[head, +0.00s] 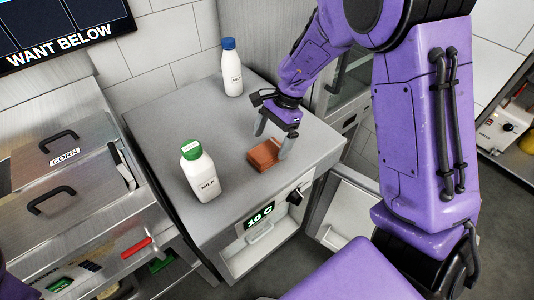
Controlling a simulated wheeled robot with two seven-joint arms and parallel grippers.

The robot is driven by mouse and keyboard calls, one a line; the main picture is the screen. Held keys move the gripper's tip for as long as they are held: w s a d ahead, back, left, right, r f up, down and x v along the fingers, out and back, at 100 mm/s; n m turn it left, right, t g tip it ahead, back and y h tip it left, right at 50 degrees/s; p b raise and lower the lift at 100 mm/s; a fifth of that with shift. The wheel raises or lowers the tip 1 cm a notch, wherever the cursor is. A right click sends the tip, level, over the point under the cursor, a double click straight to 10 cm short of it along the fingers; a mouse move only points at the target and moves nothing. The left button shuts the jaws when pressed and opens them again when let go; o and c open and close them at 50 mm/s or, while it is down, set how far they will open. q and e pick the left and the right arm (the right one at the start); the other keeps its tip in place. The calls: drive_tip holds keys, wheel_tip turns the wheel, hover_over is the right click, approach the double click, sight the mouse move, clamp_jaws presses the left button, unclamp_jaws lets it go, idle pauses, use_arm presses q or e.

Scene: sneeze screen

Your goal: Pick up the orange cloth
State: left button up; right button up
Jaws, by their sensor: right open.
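The orange cloth (263,154) looks like a small folded brown-orange block. It lies on the grey counter top (180,122) near its front right edge. My right gripper (272,145) reaches down from the upper right with its fingers spread. One finger is at the cloth's right side, and the other is behind and left of it. The fingers are open, and I cannot tell whether they touch the cloth. My left gripper is not in view; only a sliver of purple shows at the lower left edge.
A green-capped milk bottle (198,172) stands left of the cloth. A blue-capped milk bottle (232,68) stands at the back. A steel unit with lids labelled CORN (75,150) is on the left. A dial (295,197) and display are on the front below the cloth. The counter's left-back area is clear.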

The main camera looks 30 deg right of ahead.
sight(268, 149)
drive_tip(key=x, duration=0.3)
drive_tip(key=shift+s+f, duration=0.1)
drive_tip(key=shift+a+f, duration=0.2)
drive_tip(key=shift+f, duration=0.2)
drive_tip(key=shift+r, duration=0.1)
drive_tip(key=c, duration=1)
drive_tip(key=shift+f, duration=0.2)
